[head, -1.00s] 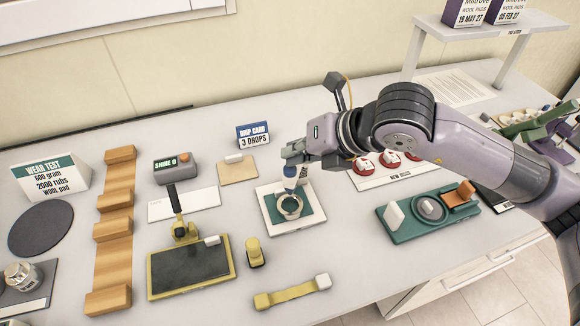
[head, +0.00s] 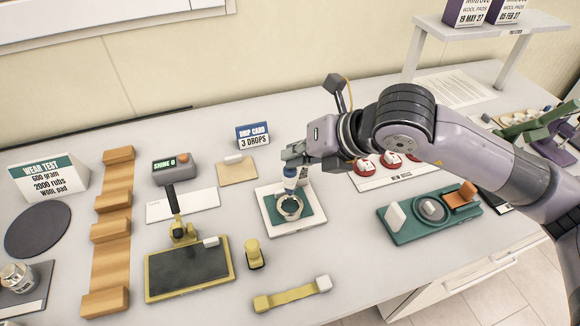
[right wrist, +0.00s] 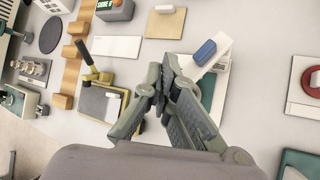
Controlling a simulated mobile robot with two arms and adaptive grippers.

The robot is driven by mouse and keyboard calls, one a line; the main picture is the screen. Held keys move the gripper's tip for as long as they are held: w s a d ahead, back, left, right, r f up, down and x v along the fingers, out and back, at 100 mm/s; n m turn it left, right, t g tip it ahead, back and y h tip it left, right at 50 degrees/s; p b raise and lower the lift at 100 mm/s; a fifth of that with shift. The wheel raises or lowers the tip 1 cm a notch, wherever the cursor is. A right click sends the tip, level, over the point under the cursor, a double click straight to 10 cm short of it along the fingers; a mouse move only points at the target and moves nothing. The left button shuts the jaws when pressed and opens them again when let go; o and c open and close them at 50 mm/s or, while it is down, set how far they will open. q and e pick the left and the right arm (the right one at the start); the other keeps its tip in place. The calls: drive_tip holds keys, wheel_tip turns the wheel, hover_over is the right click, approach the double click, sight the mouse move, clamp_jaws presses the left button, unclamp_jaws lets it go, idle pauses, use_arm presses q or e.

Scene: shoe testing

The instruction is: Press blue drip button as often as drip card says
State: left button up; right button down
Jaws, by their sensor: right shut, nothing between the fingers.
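The drip card (head: 253,135) stands at the back of the table and reads "3 DROPS". The drip stand has a white base with a dark green pad (head: 308,214) and a pale ring (head: 289,207) on it. A blue drip button (head: 290,172) sits above the ring; in the right wrist view the blue button (right wrist: 205,52) shows on its white arm, just beyond my fingertips. My right gripper (head: 292,155) is shut and empty, right above or at the blue button; I cannot tell whether it touches. My left gripper is not in view.
A tan block pad (head: 236,172) and a white card (head: 195,203) lie left of the stand. A yellow-framed dark tray (head: 188,268) is front left. Red-ringed pieces (head: 366,165) and a green fixture (head: 410,232) are to the right.

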drive_tip(key=shift+f, duration=0.2)
drive_tip(key=shift+r, duration=0.15)
idle(0.3)
drive_tip(key=shift+r, duration=0.75)
drive_tip(key=shift+r, duration=0.1)
drive_tip(key=shift+r+p, duration=1.05)
drive_tip(key=shift+r, duration=1.4)
